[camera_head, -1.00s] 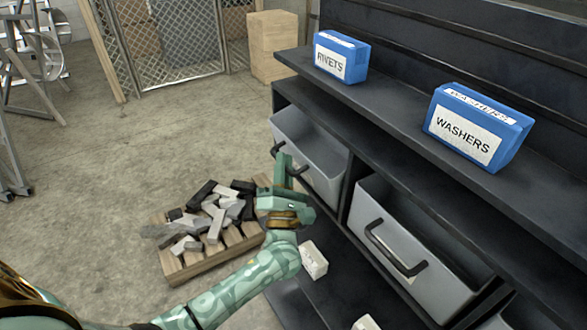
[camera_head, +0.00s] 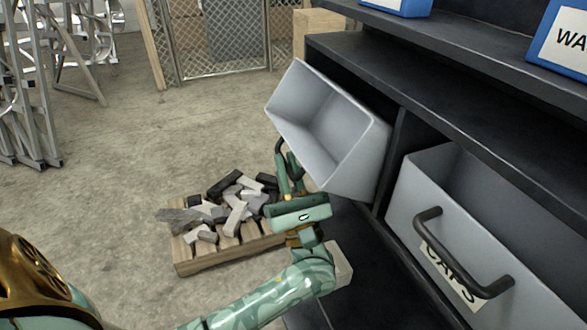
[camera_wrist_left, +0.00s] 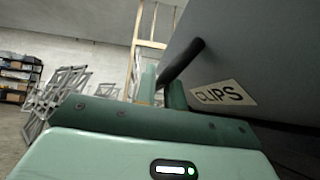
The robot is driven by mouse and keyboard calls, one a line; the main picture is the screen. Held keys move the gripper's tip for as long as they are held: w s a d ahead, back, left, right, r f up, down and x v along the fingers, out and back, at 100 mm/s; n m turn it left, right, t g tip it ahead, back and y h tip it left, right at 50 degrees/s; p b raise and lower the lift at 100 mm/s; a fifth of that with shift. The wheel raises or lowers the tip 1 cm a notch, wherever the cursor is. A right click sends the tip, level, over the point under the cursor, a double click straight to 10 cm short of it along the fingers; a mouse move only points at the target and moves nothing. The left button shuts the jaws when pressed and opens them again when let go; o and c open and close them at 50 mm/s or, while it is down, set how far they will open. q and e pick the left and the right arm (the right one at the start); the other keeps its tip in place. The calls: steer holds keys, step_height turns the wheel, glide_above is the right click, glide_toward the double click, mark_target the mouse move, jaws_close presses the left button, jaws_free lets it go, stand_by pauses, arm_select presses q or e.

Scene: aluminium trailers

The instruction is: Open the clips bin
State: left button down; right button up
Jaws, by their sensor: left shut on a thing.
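The clips bin (camera_head: 310,115) is a light grey bin at the left of the black rack. It is tipped outward, its inside visible and seemingly empty. Its label (camera_wrist_left: 224,94) reads CLIPS in the left wrist view, beside a dark bar handle (camera_wrist_left: 185,58). My left gripper (camera_head: 287,168) is at the bin's lower front in the head view, shut on the handle, one finger on each side of it in the left wrist view (camera_wrist_left: 162,88). The bin's outer front is hidden in the head view. My right gripper is out of view.
Blue boxes, including a partly seen one (camera_head: 562,45), stand on the shelf above. A wooden pallet (camera_head: 190,262) with metal offcuts lies on the floor below. Open floor (camera_head: 150,150) is at left.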

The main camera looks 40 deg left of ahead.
arm_select(q)
steer(key=shift+n+g+y, duration=0.3)
steer(key=shift+g, duration=0.1)
steer(key=c, duration=1.8)
jaws_free()
steer(key=shift+o, duration=0.2)
steer(key=shift+f, duration=0.1)
steer(key=v, duration=1.2)
steer(key=shift+b, duration=0.35)
steer(key=shift+d+t, duration=0.1)
steer(key=shift+t, duration=0.3)
